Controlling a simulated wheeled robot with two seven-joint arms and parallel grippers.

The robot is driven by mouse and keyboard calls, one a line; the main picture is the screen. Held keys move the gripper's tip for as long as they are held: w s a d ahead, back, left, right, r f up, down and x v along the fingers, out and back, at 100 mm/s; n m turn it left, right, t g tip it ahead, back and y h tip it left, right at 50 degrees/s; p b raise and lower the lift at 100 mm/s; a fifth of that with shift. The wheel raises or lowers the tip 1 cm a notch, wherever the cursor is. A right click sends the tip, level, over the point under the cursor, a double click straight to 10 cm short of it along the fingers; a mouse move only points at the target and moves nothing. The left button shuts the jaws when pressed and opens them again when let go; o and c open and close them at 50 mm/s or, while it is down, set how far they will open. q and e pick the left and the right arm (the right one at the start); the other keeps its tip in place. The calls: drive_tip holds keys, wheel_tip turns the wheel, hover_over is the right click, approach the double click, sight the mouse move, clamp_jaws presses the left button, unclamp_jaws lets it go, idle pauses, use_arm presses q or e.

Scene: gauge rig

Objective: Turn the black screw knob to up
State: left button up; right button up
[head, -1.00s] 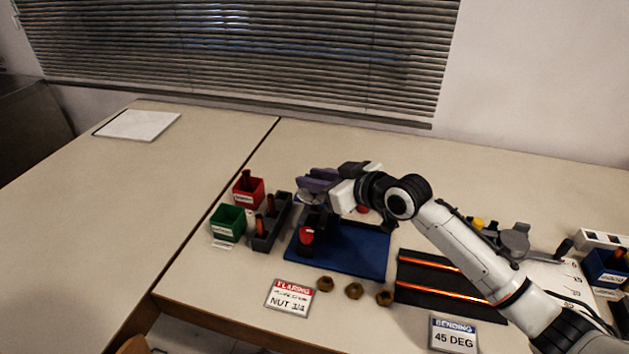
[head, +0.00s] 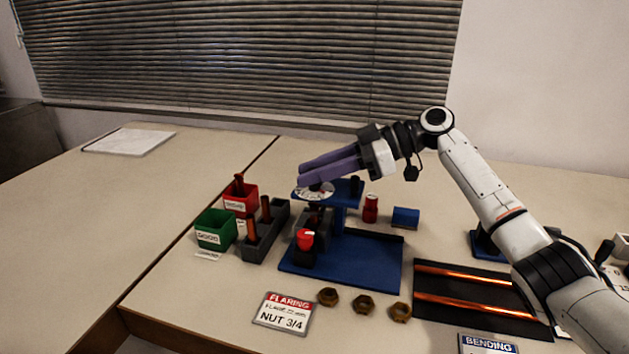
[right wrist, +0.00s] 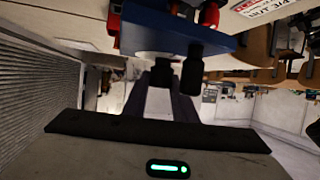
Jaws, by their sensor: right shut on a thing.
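The blue flaring rig (head: 340,262) stands on the table, with a raised blue arm and a white dial (head: 316,191) at its left end. My right gripper (head: 306,176) reaches in from the right, its purple fingers level just above the dial. A second black knob (head: 355,184) stands on the arm's right part. It appears to be the black cylinder (right wrist: 192,76) beside the fingers. My left gripper is out of view.
A red-topped black post (head: 305,240) stands on the base. Green (head: 215,230) and red (head: 240,198) bins and a grey rack (head: 262,243) stand left. A red cylinder (head: 371,208) and blue block (head: 405,217) stand behind. Brass nuts (head: 363,304) lie in front.

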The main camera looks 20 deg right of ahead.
drive_tip(key=shift+w+d+n+g, duration=0.1)
drive_tip(key=shift+n+g, duration=0.3)
drive_tip(key=shift+g, duration=0.1)
drive_tip(key=shift+w+d+r+n+g+y+b, duration=0.1)
drive_tip(key=shift+w+d+n+g+y+b, duration=0.05)
drive_tip(key=shift+n+g+b, duration=0.25)
drive_tip(key=shift+w+d+r+n+g+y+b, duration=0.1)
drive_tip(key=shift+n+g+y+b, duration=0.05)
drive_tip(key=shift+n+g+b, duration=0.2)
drive_tip(key=shift+s+f+g, duration=0.1)
drive_tip(key=shift+g, duration=0.15)
drive_tip(key=shift+s+a+n+b, duration=0.2)
drive_tip(key=shift+n+b, duration=0.1)
drive_tip(key=shift+n, duration=0.15)
drive_tip(key=o, duration=1)
drive_tip(key=shift+a+f+g, duration=0.1)
drive_tip(key=shift+g, duration=0.2)
drive_tip(key=shift+o, duration=0.2)
